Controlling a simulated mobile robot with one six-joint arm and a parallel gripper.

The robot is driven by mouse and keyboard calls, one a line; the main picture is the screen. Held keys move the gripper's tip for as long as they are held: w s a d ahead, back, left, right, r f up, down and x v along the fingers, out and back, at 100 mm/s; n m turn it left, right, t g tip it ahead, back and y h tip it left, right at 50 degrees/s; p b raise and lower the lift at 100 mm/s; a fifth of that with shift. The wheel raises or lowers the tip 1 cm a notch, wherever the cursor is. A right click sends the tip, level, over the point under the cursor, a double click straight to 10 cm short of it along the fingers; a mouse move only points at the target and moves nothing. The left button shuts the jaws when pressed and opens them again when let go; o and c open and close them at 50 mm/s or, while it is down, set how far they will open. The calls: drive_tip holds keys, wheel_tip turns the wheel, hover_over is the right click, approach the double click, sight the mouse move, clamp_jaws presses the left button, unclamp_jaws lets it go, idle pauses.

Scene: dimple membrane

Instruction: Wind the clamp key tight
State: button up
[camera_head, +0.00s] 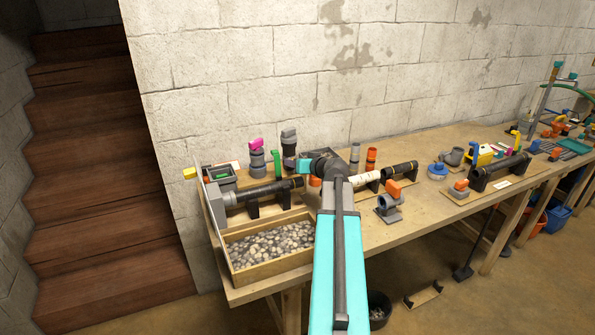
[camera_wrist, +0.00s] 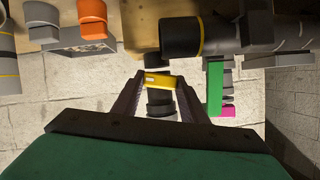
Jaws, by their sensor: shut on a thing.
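In the wrist view my gripper (camera_wrist: 159,84) has its two dark fingers closed in on a small yellow piece (camera_wrist: 157,81), gripped between the tips. It looks like the clamp key's handle, but its shaft and the clamp are not clearly visible. A dark pipe end with a yellow band (camera_wrist: 195,38) is just above and right of the fingertips, apart from them as far as I can tell. In the head view the dark pipe (camera_head: 268,190) lies on black supports at the bench's left. My arm hides the fingertips there.
A wooden tray of pebbles (camera_head: 270,246) sits at the bench's front left. A green post (camera_head: 277,163) and a magenta-topped fitting (camera_head: 257,158) stand behind the pipe. An orange-handled valve (camera_head: 390,205) is right of my arm. The stone wall (camera_head: 260,70) closes the back.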

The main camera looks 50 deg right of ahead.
drive_tip(key=m+y+b, duration=0.1)
drive_tip(key=b, duration=0.1)
drive_tip(key=m+t+b, duration=0.1)
drive_tip(key=b, duration=0.1)
drive_tip(key=shift+d+f+m+y, duration=0.2)
drive_tip(key=shift+f+m+y, duration=0.2)
drive_tip(key=shift+s+m+t+y+b, duration=0.1)
drive_tip(key=shift+m+t+y+b, duration=0.35)
drive_tip(key=shift+m+b, duration=0.6)
drive_tip(key=m+t+y+b, duration=0.1)
drive_tip(key=m+t+b, duration=0.1)
drive_tip(key=m+b, duration=0.1)
drive_tip(key=shift+m, duration=0.55)
drive_tip(key=o, duration=1)
drive_tip(key=shift+o, duration=0.2)
drive_tip(key=shift+s+r, duration=0.1)
drive_tip(key=shift+s, duration=0.05)
drive_tip(key=s+r+b, duration=0.1)
drive_tip(key=s, duration=1.2)
drive_tip(key=shift+s, duration=0.35)
drive_tip(key=shift+r, duration=0.15)
